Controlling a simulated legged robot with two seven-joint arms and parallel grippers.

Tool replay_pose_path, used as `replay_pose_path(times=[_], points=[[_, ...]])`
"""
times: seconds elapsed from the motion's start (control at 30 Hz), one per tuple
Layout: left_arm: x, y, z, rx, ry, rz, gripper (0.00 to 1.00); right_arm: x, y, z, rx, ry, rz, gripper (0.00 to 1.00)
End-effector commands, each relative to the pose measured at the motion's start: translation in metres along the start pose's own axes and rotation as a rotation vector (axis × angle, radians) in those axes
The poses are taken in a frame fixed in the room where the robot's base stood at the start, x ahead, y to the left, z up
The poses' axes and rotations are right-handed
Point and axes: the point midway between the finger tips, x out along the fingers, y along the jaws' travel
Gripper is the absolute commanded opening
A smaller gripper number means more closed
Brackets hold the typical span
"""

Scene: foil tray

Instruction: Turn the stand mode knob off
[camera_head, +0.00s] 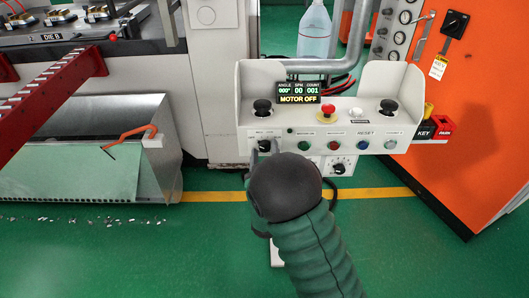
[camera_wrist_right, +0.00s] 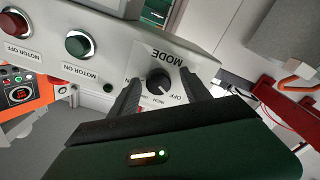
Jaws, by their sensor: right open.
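The stand mode knob (camera_wrist_right: 158,82) is black and round on a white label plate marked MODE, OFF and INCH, upside down in the right wrist view. In the head view the knob (camera_head: 264,146) is at the lower left of the white control stand (camera_head: 320,110), partly hidden by my gripper. My right gripper (camera_wrist_right: 160,80) is open, with one dark finger on each side of the knob. I cannot tell whether the fingers touch it. In the head view my right gripper (camera_head: 264,151) reaches up to the panel from below. My left gripper is not in view.
The stand's display (camera_head: 299,93) reads MOTOR OFF. A red mushroom button (camera_head: 327,110), two black buttons and a row of small buttons share the panel. Another dial (camera_head: 339,168) hangs below. An orange cabinet (camera_head: 465,120) stands right, a press (camera_head: 100,75) left.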

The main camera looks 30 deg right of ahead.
Motion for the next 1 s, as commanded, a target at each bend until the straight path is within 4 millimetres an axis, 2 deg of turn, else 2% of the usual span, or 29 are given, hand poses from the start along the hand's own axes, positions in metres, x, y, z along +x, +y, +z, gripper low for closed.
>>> replay_pose_path(times=[0.17, 0.27, 0.5, 0.6, 0.7, 0.8, 1.0], points=[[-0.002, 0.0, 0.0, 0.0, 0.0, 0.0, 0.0, -0.004, 0.0, -0.001, 0.001, 0.001, 0.0, 0.56], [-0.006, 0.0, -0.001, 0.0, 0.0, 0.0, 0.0, -0.02, 0.001, -0.002, 0.001, 0.0, -0.002, 0.56], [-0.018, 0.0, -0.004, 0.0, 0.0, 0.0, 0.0, -0.088, 0.0, -0.002, -0.003, 0.0, -0.005, 0.56], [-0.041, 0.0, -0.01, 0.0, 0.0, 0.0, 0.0, -0.118, 0.003, -0.006, -0.009, -0.002, -0.008, 0.56], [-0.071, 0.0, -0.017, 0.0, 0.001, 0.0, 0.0, -0.126, 0.005, -0.009, -0.007, -0.006, -0.004, 0.56], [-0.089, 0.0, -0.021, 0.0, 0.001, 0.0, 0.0, -0.139, 0.004, -0.008, -0.007, -0.004, -0.005, 0.56], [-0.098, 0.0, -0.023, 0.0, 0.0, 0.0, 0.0, -0.165, 0.0, -0.001, -0.001, -0.001, -0.003, 0.56]])
